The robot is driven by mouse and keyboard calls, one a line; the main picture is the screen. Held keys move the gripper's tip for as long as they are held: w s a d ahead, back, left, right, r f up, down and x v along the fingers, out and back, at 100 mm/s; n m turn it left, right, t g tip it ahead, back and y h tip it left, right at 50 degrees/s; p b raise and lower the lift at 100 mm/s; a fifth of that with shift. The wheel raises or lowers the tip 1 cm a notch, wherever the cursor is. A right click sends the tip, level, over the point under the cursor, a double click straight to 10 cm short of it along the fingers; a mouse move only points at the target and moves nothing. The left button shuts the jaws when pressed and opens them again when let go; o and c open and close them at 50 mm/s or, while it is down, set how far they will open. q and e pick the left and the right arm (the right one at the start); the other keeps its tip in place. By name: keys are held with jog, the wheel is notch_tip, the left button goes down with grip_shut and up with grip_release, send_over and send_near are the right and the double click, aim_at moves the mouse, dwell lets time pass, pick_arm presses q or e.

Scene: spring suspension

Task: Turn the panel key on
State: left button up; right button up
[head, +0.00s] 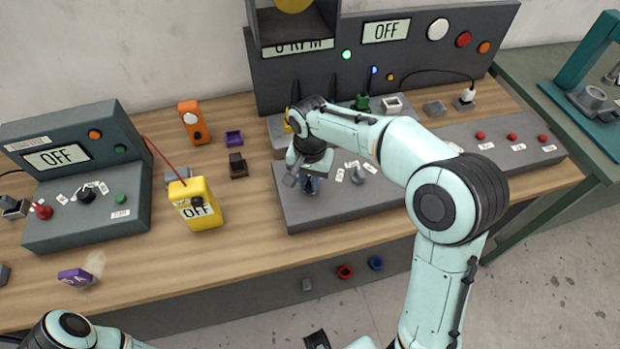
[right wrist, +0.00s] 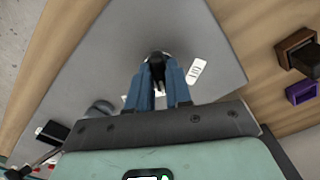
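My right gripper (head: 310,182) points down over the left part of the grey control panel (head: 300,212) on the bench. In the right wrist view its two blue fingers (right wrist: 160,84) stand close on either side of the dark panel key (right wrist: 156,62) and appear shut on it. White label tags lie beside the key; one label (right wrist: 197,70) is just right of the fingertips. In the head view the gripper hides the key. The large display (head: 387,30) at the back reads OFF. My left gripper is not in view; only part of that arm shows at lower left.
A grey lever knob (head: 358,174) stands right of the gripper, with red buttons (head: 480,135) farther right. A yellow meter (head: 196,203) and a teal-grey box (head: 85,180) with its own OFF display stand left. Bare wood lies between the meter and the panel.

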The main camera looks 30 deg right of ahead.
aim_at(310, 183)
jog(key=o, duration=0.3)
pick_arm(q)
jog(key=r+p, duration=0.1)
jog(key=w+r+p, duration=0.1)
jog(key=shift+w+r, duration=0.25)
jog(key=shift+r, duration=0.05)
pick_arm(e)
notch_tip(310, 183, up, 14)
jog(key=shift+f, duration=0.25)
